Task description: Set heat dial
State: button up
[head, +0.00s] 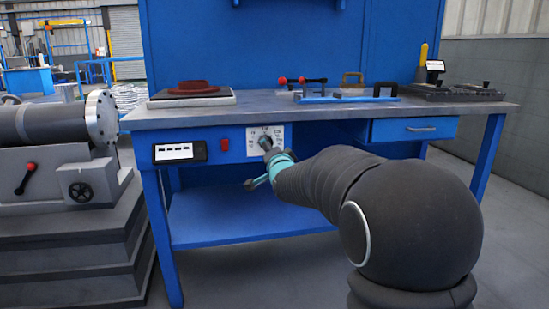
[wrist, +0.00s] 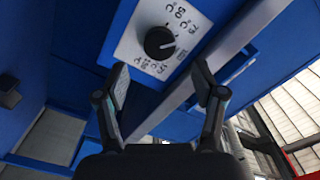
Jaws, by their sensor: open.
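The heat dial (wrist: 159,42) is a round black knob on a white plate (wrist: 130,44) with printed marks around it, in the wrist view. A pale pointer line shows on the knob's right side. My gripper (wrist: 162,82) is open, with its two fingers apart below the dial in the picture. Nothing is between the fingertips, and they do not appear to touch the knob. In the head view the white plate (head: 279,130) sits on the front of the blue workbench, and my gripper (head: 266,145) is in front of it, hiding most of the dial.
The workbench (head: 330,112) has a red switch (head: 224,145) and a black display box (head: 180,152) left of the dial plate. A drawer (head: 414,128) is at right. On top are a hotplate (head: 192,98) and several tools. A grey machine (head: 75,190) stands left.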

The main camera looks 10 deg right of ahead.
jog(key=s, duration=0.5)
jog(key=shift+s, duration=0.35)
jog(key=s+f+n+g, duration=0.3)
jog(key=f+n+g, duration=0.15)
jog(key=f, duration=0.65)
jog(key=s+f+n+g+p, duration=0.1)
jog(key=s+f+g, duration=0.15)
jog(key=s, duration=0.35)
jog(key=s+f+n+g+p, duration=0.1)
jog(key=s+n+g, duration=0.15)
jog(key=s, duration=0.35)
jog(key=s+r+n+g+p, duration=0.2)
jog(key=s+p, duration=0.1)
jog(key=s, duration=0.7)
jog(key=s+r+n+g+p, duration=0.1)
jog(key=s+r+g+p, duration=0.15)
jog(key=s, duration=0.85)
jog(key=s+r+t+p, duration=0.1)
jog(key=s+r+p, duration=0.2)
jog(key=s+r, duration=0.1)
jog(key=shift+s+a+r+t, duration=0.3)
jog(key=shift+s+r, duration=0.1)
jog(key=shift+r, duration=0.5)
